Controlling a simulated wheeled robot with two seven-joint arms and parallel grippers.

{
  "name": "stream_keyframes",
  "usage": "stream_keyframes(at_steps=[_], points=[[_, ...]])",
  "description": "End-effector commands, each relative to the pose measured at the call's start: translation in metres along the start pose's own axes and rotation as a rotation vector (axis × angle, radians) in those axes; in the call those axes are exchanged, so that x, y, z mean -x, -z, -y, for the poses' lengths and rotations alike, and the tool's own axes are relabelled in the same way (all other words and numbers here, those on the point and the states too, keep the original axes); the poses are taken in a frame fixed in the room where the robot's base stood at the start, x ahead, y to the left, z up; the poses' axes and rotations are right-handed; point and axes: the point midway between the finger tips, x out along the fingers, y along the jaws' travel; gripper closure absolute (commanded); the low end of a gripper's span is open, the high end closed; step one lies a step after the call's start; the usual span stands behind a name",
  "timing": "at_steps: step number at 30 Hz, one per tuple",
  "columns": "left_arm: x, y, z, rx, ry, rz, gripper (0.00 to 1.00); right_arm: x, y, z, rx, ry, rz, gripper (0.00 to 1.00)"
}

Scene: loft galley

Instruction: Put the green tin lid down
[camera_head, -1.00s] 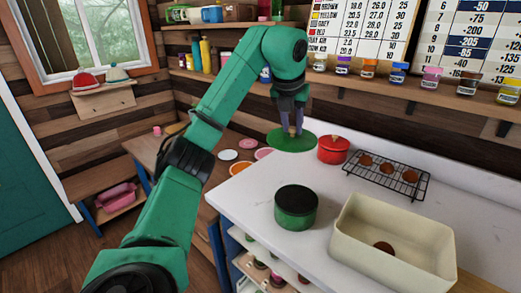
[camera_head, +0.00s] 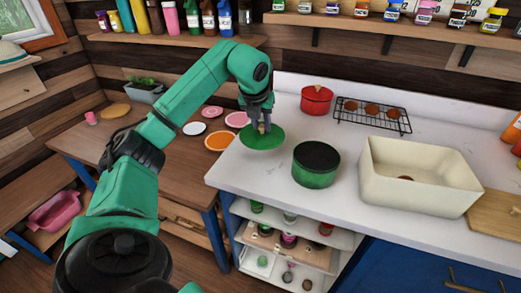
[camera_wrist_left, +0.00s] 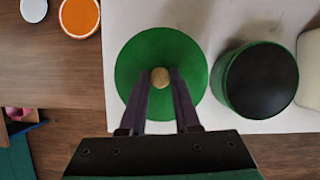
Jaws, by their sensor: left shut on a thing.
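The green tin lid (camera_head: 262,139) is a flat green disc with a small tan knob. It also shows in the left wrist view (camera_wrist_left: 136,70), where its knob (camera_wrist_left: 160,77) is between my fingers. My left gripper (camera_head: 264,126) is shut on the lid's knob, over the left end of the white counter; whether the lid touches the counter I cannot tell. The green tin (camera_head: 314,177) stands to the right of the lid, with a dark top; it also shows in the left wrist view (camera_wrist_left: 230,87). The lid and tin are apart. My right gripper is not in view.
A cream basin (camera_head: 420,195) stands right of the tin on the white counter (camera_head: 255,180). A red pot (camera_head: 316,101) and a wire rack (camera_head: 350,118) are behind. A lower wooden table (camera_head: 150,140) with several plates is at left. Bare counter surrounds the lid's front.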

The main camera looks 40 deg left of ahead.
Motion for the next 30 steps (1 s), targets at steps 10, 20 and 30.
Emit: stream_keyframes(at_steps=[10, 20, 30], points=[[-0.068, 0.031, 0.0, -0.001, -0.001, -0.003, 1.0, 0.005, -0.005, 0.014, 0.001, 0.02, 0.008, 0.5], [-0.082, 0.036, 0.0, 0.001, 0.001, 0.001, 1.0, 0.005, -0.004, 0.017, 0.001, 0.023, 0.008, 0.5], [-0.084, 0.037, 0.0, 0.001, 0.001, 0.0, 0.4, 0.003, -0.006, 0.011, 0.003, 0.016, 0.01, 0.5]])
